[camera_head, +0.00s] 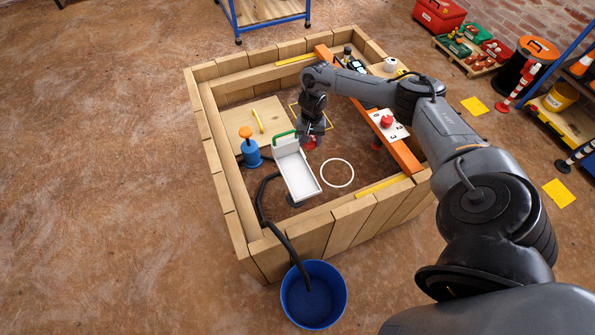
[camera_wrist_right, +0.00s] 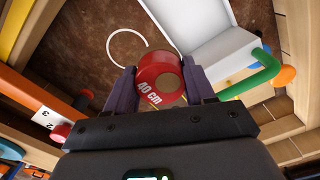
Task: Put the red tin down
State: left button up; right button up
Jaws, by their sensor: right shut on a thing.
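My right gripper (camera_head: 311,137) is shut on the red tin (camera_head: 310,144), inside the wooden frame. In the right wrist view the tin (camera_wrist_right: 160,80) sits between the two fingers, with "40 cm" on its side. Whether it touches the ground cannot be told. A white ring (camera_head: 323,174) is marked on the brown ground, below and right of the tin in the head view. In the wrist view the ring (camera_wrist_right: 112,42) lies beyond the tin, partly hidden. My left gripper is not in view.
A white tray (camera_head: 297,176) with a green handle (camera_head: 284,134) stands just left of the tin. An orange beam (camera_head: 403,157) crosses the frame at right, bearing a numbered card with a red piece (camera_head: 386,121). A blue pump (camera_head: 251,154) and blue bucket (camera_head: 300,315) are further left and in front.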

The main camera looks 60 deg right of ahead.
jog(key=a+f, duration=0.1)
jog(key=a, duration=0.1)
jog(key=a+f, duration=0.2)
jog(key=a, duration=0.1)
jog(key=a+f+b, duration=0.1)
jog(key=a, duration=0.2)
jog(key=shift+w+f, duration=0.3)
jog(key=shift+f, duration=0.1)
notch_tip(320, 180, down, 3)
jog(key=shift+f+b, duration=0.2)
jog(key=shift+b, duration=0.85)
jog(key=shift+f, duration=0.3)
jog(key=shift+f, duration=0.1)
jog(key=o, duration=1.4)
